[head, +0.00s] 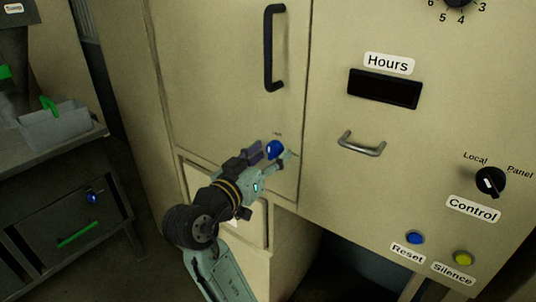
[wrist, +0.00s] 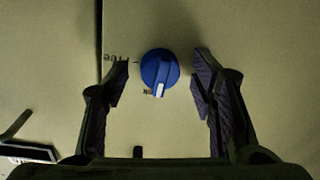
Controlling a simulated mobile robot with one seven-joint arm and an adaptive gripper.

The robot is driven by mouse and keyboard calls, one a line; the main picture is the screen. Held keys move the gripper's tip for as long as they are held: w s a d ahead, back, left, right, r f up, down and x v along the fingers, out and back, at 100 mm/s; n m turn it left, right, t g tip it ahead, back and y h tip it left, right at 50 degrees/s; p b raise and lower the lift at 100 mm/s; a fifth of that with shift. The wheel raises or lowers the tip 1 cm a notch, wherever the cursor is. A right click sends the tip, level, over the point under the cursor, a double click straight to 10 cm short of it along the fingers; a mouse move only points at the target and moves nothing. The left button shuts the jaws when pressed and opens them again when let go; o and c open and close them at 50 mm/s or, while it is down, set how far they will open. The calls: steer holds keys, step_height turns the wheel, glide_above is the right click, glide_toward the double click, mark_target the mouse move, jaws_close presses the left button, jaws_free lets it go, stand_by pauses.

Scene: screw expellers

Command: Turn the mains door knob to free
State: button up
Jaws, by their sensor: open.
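The mains door knob (head: 274,149) is round and blue, near the lower right corner of the tall cabinet door (head: 215,80). In the wrist view the knob (wrist: 153,66) has a raised grip bar with a white mark at its lower end. The word "Free" (wrist: 118,58) is printed left of it; another label below it is partly hidden by the knob. My gripper (head: 270,156) is open at the knob. In the wrist view my gripper (wrist: 161,66) has one finger on each side of the knob, with visible gaps.
A black vertical handle (head: 272,48) stands on the door above the knob. To the right, the panel has an hours display (head: 384,88), a metal handle (head: 362,145), a control switch (head: 490,181), a blue reset button (head: 415,238) and a yellow silence button (head: 463,258).

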steer(key=shift+c, duration=0.4)
jaws_close()
stand_by(0.4)
